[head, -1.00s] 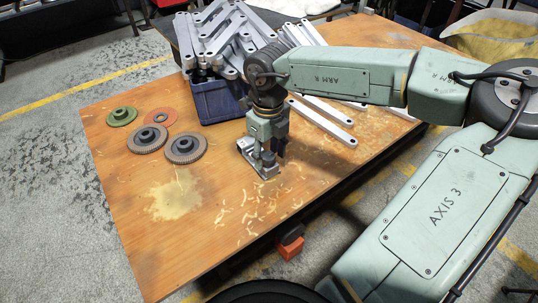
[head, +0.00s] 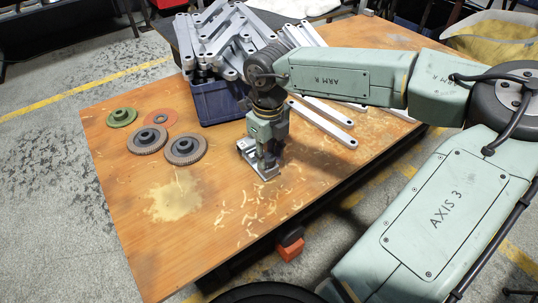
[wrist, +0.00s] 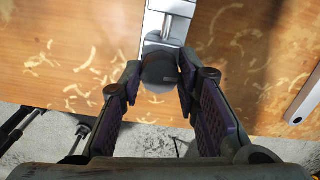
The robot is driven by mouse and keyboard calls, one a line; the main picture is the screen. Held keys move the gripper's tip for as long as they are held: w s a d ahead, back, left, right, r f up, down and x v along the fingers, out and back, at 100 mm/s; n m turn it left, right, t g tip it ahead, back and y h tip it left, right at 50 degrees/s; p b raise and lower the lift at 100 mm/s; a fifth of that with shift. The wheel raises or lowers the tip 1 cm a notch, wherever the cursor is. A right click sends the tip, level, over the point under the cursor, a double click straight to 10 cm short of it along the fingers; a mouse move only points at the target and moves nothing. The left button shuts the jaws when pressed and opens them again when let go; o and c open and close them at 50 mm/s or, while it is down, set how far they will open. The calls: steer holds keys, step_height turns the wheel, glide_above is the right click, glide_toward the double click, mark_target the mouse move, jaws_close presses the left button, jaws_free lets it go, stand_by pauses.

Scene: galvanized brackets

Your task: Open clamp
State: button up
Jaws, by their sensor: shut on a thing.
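The clamp (head: 247,150) is a small grey metal vise on the wooden table, near its front edge. In the wrist view the clamp (wrist: 172,8) shows at the top centre, with a screw along its middle. A dark round knob (wrist: 160,71) sits at its near end. My gripper (head: 268,166) points down over the clamp. In the wrist view my gripper (wrist: 159,84) has its two fingers on either side of the knob, shut on it. In the head view my gripper hides the knob and much of the clamp.
A blue crate (head: 217,106) heaped with galvanized brackets stands behind the gripper. Loose bracket bars (head: 325,123) lie to the right. Abrasive discs (head: 185,150) lie to the left. Wood shavings (head: 250,205) cover the table near its front edge. An orange-red block (head: 290,250) is at that edge.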

steer(key=n+p, duration=0.1)
steer(key=n, duration=0.3)
steer(key=shift+r+n, duration=0.1)
steer(key=shift+n, duration=0.2)
steer(key=n, duration=0.4)
steer(key=shift+n+p, duration=0.3)
steer(key=shift+n, duration=0.1)
steer(key=n, duration=0.4)
steer(key=shift+n, duration=0.3)
steer(key=n, duration=0.4)
steer(key=o, duration=1.1)
steer(key=shift+c, duration=0.2)
